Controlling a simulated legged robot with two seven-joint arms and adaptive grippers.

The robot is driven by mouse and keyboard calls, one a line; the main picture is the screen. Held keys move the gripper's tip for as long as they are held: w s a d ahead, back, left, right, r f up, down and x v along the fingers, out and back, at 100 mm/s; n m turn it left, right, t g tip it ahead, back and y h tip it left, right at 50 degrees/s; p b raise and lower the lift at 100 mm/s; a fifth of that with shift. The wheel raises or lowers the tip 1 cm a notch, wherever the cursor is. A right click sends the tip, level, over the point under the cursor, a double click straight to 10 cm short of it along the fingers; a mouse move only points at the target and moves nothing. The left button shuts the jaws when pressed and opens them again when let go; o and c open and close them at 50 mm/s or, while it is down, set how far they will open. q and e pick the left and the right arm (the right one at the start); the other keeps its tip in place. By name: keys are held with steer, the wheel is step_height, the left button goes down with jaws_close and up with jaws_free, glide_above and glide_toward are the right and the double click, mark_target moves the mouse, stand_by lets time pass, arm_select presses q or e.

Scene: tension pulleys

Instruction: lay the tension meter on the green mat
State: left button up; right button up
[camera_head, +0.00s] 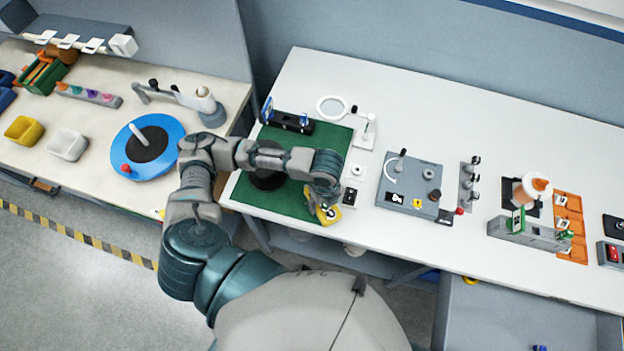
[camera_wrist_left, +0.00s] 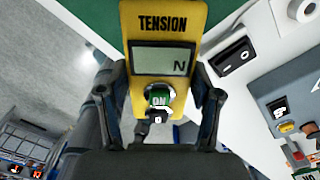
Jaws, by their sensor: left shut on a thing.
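The tension meter (camera_head: 328,214) is a yellow device at the front right corner of the green mat (camera_head: 287,207). In the left wrist view the meter (camera_wrist_left: 163,45) shows the word TENSION, a grey display with an N, and a green ON button. My left gripper (camera_head: 322,197) is shut on the meter, with one finger on each side of it. A strip of green mat shows beyond the meter's top end in the left wrist view. I cannot tell whether the meter touches the mat. My right gripper is not in view.
A dark round object (camera_head: 267,180) sits on the mat under my left forearm. A black stand with blue parts (camera_head: 287,122) is at the mat's back edge. A magnifier (camera_head: 333,107) stands behind it. A grey panel (camera_head: 409,187) lies to the right.

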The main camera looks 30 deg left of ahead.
arm_select(q)
steer(key=w+a, duration=0.3)
steer(key=w, duration=0.1)
steer(key=shift+a+f, duration=0.3)
steer(key=shift+a, duration=0.1)
steer(key=shift+w+a, duration=0.2)
steer(key=shift+a, duration=0.15)
steer(key=shift+w+a, duration=0.3)
steer(key=shift+a, duration=0.15)
step_height(320, 180, down, 3)
steer(key=shift+p, duration=0.3)
steer(key=shift+a+f, duration=0.1)
steer(key=shift+f, duration=0.3)
steer(key=o, duration=1.5)
steer(key=shift+c, duration=0.2)
